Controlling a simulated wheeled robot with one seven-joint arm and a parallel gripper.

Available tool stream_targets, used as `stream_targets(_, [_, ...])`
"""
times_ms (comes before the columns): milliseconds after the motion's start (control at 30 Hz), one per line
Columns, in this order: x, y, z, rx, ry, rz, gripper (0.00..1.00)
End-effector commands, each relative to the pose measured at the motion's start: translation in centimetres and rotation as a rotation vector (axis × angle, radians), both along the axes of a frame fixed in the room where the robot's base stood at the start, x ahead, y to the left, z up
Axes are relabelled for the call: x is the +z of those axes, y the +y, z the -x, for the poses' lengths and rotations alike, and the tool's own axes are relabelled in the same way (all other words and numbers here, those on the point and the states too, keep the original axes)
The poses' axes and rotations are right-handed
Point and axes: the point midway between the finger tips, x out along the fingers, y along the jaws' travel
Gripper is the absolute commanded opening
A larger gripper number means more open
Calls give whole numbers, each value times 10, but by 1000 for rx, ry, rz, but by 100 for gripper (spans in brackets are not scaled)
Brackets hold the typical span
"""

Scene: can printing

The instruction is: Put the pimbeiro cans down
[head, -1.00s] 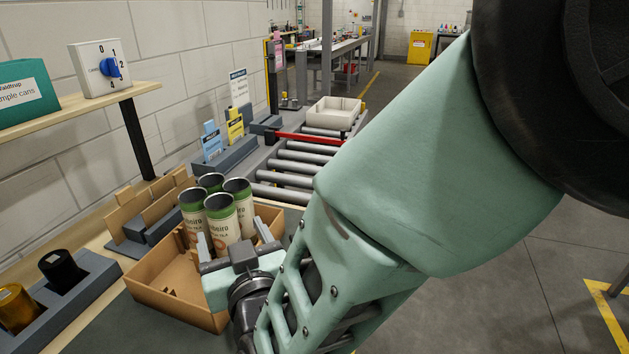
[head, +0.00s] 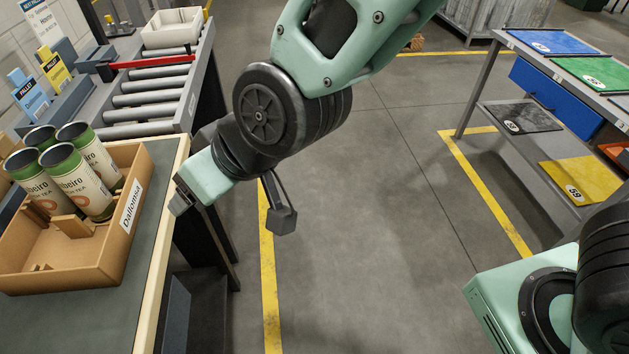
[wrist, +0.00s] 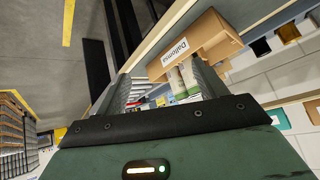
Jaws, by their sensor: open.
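The pimbeiro cans (head: 78,182) are white with green rims and dark tops. Several stand grouped at the back of a brown cardboard box (head: 60,279) marked "Dalloma…"; some look tilted, and their lower parts are partly hidden. My gripper (head: 177,201) is right of the box, by the table's right edge, apart from the cans. In the wrist view, the cans (wrist: 181,84) and box (wrist: 172,59) show beyond the open, empty fingers (wrist: 160,72).
A roller conveyor (head: 150,100) with a red bar and a white tray (head: 172,29) lies behind the box. Blue (head: 28,93) and yellow (head: 55,70) cards stand at left. The middle floor is clear. A shelf unit with coloured mats (head: 595,75) stands at right.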

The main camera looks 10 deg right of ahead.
Motion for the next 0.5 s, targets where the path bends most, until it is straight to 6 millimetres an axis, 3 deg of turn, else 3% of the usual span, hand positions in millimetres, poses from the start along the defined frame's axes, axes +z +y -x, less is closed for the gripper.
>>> stream_targets(100, [1, -67, 29, 1, 143, 162, 71])
stream_targets(300, [0, -162, 79, -29, 339, 409, 71])
stream_targets(400, [1, -188, 96, -43, 395, 484, 71])
stream_targets(500, [2, -201, 104, -52, 423, 520, 71])
